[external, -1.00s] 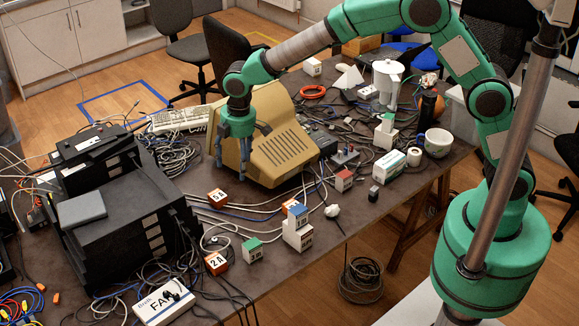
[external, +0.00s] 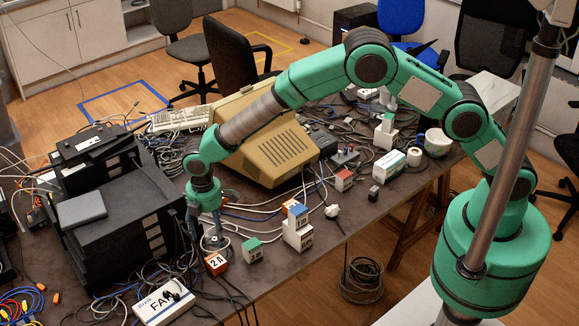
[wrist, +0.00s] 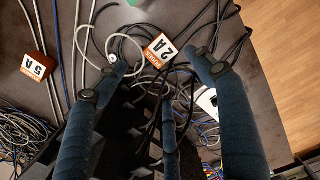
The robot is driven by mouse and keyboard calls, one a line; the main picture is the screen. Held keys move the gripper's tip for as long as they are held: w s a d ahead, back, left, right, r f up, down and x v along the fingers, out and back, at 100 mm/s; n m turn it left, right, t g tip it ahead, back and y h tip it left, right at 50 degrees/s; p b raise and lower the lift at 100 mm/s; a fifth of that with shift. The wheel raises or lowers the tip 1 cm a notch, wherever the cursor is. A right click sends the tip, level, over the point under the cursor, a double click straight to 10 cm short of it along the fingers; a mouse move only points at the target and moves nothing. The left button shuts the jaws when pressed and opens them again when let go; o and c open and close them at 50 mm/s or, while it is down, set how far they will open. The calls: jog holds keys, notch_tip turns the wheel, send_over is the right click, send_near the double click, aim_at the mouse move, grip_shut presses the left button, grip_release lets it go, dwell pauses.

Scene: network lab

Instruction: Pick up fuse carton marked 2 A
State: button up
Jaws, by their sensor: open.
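The fuse carton marked 2 A (external: 216,263) is a small orange and white box on the dark table, right of the black rack and above the white FAN box. It also shows in the wrist view (wrist: 160,50), at the top between my fingertips' lines. My gripper (external: 211,240) points down just behind the carton in the external view. In the wrist view my gripper (wrist: 168,68) is open, its dark fingers spread, with nothing held.
A green-topped carton (external: 252,250) stands right of the 2 A carton, with stacked small cartons (external: 297,228) beyond. Loose cables lie around the carton. The black rack (external: 125,220) is close on the left. The FAN box (external: 160,298) lies toward the front.

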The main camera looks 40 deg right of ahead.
aim_at(215, 259)
jog(key=shift+f, duration=0.15)
jog(key=shift+f+b, duration=0.55)
jog(key=shift+f, duration=3.65)
jog(key=shift+f, duration=0.1)
jog(key=shift+f+b, duration=0.5)
jog(key=shift+f, duration=2)
jog(key=c, duration=1.7)
jog(key=shift+o, duration=0.2)
jog(key=shift+r, duration=0.1)
jog(key=shift+r+p, duration=0.7)
jog(key=shift+r, duration=4.25)
